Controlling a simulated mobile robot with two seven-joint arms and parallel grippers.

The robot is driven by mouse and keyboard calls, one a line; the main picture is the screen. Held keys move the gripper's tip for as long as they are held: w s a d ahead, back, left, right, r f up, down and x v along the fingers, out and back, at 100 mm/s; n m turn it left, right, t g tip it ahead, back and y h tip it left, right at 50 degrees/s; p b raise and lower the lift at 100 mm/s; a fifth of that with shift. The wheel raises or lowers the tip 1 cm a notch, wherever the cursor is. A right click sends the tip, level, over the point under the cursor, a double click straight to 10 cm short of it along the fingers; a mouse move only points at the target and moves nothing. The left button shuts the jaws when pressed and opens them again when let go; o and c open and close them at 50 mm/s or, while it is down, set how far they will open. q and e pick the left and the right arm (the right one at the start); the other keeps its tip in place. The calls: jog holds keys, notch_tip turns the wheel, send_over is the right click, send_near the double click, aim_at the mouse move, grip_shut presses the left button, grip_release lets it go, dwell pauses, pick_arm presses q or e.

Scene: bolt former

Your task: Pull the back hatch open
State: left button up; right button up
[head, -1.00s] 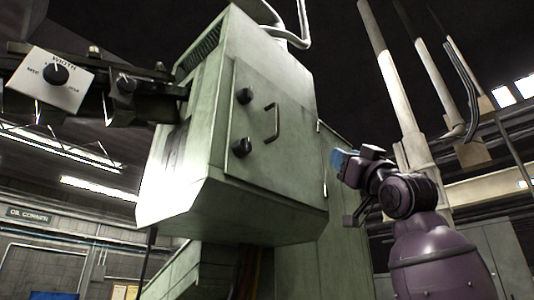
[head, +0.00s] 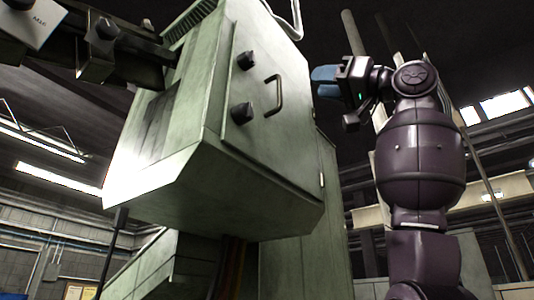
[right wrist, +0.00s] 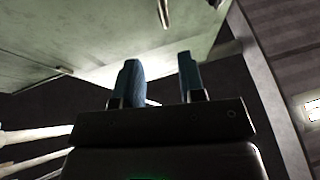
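The hatch (head: 262,125) is a flat pale green panel on the side of a green machine cabinet. It looks closed. It carries a dark C-shaped handle (head: 279,95) and two black knobs, an upper one (head: 246,61) and a lower one (head: 241,113), left of the handle. My right gripper (head: 324,82) is raised to the right of the handle, apart from it, with its blue fingertips pointing left toward the cabinet. In the right wrist view its two blue fingers (right wrist: 161,82) stand apart with nothing between them. My left gripper is out of view.
A dark arm with a control box (head: 28,22) juts from the cabinet's left side. Pale posts (head: 352,36) stand behind my right arm. In the right wrist view a green surface (right wrist: 80,40) fills the upper left; a small pale bar (right wrist: 164,12) on it is unclear.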

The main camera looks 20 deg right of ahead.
notch_tip(320, 180, up, 3)
jog(key=p, duration=0.3)
send_over(280, 103)
jog(key=shift+w+d+r+g+h, duration=0.1)
jog(key=shift+w+r+g+h, duration=0.05)
jog(key=shift+w+g+h, duration=0.15)
jog(key=c, duration=0.7)
